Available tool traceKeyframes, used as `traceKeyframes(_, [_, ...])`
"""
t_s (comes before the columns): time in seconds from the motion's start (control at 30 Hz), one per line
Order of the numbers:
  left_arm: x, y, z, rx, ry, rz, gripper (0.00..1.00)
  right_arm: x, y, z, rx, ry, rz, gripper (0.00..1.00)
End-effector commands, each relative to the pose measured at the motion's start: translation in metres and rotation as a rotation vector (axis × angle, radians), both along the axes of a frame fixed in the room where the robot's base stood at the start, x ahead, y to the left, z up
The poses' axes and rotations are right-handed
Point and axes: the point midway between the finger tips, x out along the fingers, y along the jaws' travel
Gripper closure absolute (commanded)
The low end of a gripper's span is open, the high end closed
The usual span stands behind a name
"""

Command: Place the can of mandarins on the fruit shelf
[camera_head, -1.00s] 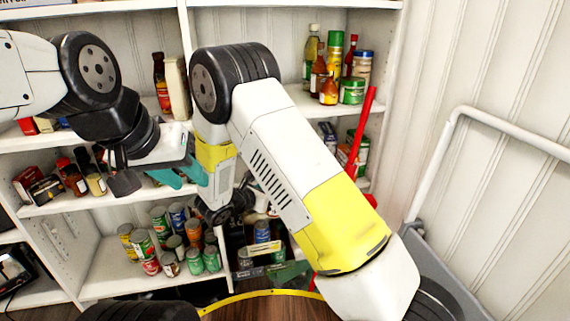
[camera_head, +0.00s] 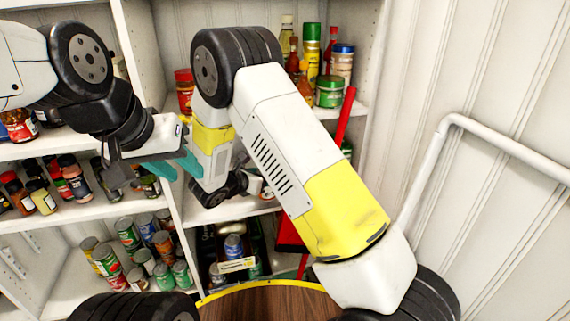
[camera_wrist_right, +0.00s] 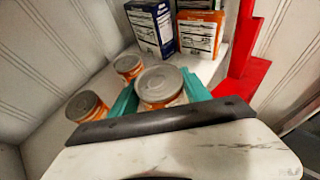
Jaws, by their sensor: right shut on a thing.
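My right gripper (camera_wrist_right: 160,98) has its teal fingers on both sides of a can (camera_wrist_right: 162,84) with a grey metal lid and an orange label. The can's lower part is hidden by the gripper, so I cannot tell whether it touches the shelf. Two similar orange-labelled cans (camera_wrist_right: 128,66) (camera_wrist_right: 86,105) stand to its left on the white shelf (camera_wrist_right: 205,70). In the head view my right forearm mostly hides that gripper. My left gripper (camera_head: 174,168) has its teal fingers apart and looks empty, in front of the middle shelves.
A blue box (camera_wrist_right: 151,27) and an orange-and-green box (camera_wrist_right: 200,32) stand behind the held can. A red upright object (camera_wrist_right: 243,62) is close on the right. Bottles and jars (camera_head: 325,70) fill an upper shelf. Several cans (camera_head: 135,250) stand low left. A white rail (camera_head: 440,150) is at right.

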Motion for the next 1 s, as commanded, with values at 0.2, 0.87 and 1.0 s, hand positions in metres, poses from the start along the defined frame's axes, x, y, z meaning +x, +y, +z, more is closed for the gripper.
traceKeyframes(0.2, [0.0, 0.0, 0.0, 0.0, 0.0, 0.0, 0.64, 0.027, -0.056, 0.001, -0.002, -0.001, -0.006, 1.0])
traceKeyframes(0.87, [0.0, 0.0, 0.0, 0.0, 0.0, 0.0, 0.64, 0.069, -0.138, -0.006, -0.001, 0.001, -0.001, 1.0])
traceKeyframes(1.0, [0.0, 0.0, 0.0, 0.0, 0.0, 0.0, 0.64, 0.069, -0.137, -0.03, -0.004, 0.002, 0.0, 1.0])
